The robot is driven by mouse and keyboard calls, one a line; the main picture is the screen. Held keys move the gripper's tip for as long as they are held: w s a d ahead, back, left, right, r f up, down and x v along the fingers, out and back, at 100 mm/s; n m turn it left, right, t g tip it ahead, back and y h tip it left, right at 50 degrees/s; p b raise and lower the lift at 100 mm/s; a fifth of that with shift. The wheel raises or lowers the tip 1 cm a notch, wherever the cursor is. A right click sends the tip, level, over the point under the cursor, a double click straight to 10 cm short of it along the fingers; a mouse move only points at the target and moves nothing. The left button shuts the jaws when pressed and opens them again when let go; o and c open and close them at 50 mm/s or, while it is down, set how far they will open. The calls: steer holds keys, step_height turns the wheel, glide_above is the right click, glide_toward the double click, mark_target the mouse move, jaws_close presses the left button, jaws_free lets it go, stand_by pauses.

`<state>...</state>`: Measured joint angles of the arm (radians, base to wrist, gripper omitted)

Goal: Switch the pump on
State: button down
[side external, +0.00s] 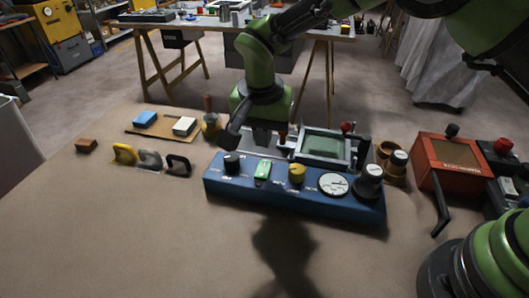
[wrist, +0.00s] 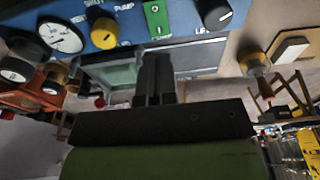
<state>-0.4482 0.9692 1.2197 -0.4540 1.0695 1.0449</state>
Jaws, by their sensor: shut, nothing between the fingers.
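A blue control panel (side external: 290,197) lies on the bench, with a green switch (side external: 263,169) between a black knob (side external: 231,163) and a yellow knob (side external: 297,174). In the wrist view, the word PUMP reads between the green switch (wrist: 157,18) and the yellow knob (wrist: 104,33). I cannot tell which way the switch is set. My gripper (side external: 264,138) is shut and empty, above and behind the panel near the switch.
A framed green-grey screen (side external: 322,147) stands behind the panel. A red box (side external: 452,160) with a lever stands further right. The front bench is clear.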

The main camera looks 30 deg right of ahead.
mark_target(264, 167)
steer(key=f, duration=0.5)
steer(key=shift+w+d+f, duration=0.3)
steer(key=shift+w+d+f, duration=0.15)
steer(key=shift+f, duration=0.4)
steer(key=shift+w+d+f, duration=0.1)
steer(key=shift+d+f, duration=0.05)
steer(key=shift+d, duration=0.05)
steer(key=shift+a, duration=0.1)
steer(key=shift+s+a+r, duration=0.25)
steer(key=shift+s+a, duration=0.35)
steer(key=shift+s, duration=0.15)
steer(key=shift+r, duration=0.1)
step_height(264, 167, up, 14)
steer(key=a, duration=0.1)
steer(key=shift+s+a+r, duration=0.2)
steer(key=shift+s, duration=0.15)
